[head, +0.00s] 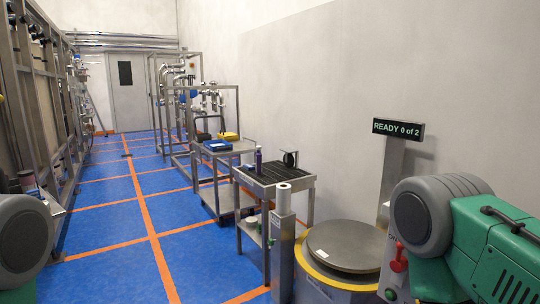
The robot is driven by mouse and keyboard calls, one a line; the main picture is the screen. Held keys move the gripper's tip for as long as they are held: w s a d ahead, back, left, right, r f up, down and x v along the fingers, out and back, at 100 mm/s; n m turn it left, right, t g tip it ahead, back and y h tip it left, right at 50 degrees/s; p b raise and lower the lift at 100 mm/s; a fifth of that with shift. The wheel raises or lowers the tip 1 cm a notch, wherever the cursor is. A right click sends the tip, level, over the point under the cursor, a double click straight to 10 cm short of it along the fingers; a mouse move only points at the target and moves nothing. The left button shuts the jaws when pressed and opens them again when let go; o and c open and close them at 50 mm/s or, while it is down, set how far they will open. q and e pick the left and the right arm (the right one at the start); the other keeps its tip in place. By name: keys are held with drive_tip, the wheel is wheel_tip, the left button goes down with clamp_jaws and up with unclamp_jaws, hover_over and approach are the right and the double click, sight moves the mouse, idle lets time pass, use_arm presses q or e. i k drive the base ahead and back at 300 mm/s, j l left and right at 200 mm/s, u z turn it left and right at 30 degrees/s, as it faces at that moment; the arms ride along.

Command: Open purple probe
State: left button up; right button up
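A small dark purple upright object (258,161) stands at the back left of the steel cart's top in the head view. It looks like a bottle or capped cylinder and is the only purple thing I can make out. It is too small to tell whether it is the probe, or whether it is open or shut. Neither of my grippers shows; only green and grey parts of my arms are at the lower left and right edges.
The steel cart (275,186) stands before me, with a white roll on a post (283,198) at its front. A round platform (345,245) with a "READY 0 of 2" display (398,129) is at right. Another cart (225,150) is behind. The blue floor (105,215) at left is clear.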

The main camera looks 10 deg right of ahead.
sight(259, 154)
drive_tip(key=i+z, duration=0.2)
drive_tip(key=i, duration=1.1)
drive_tip(key=i+j, duration=0.2)
drive_tip(key=z, duration=0.05)
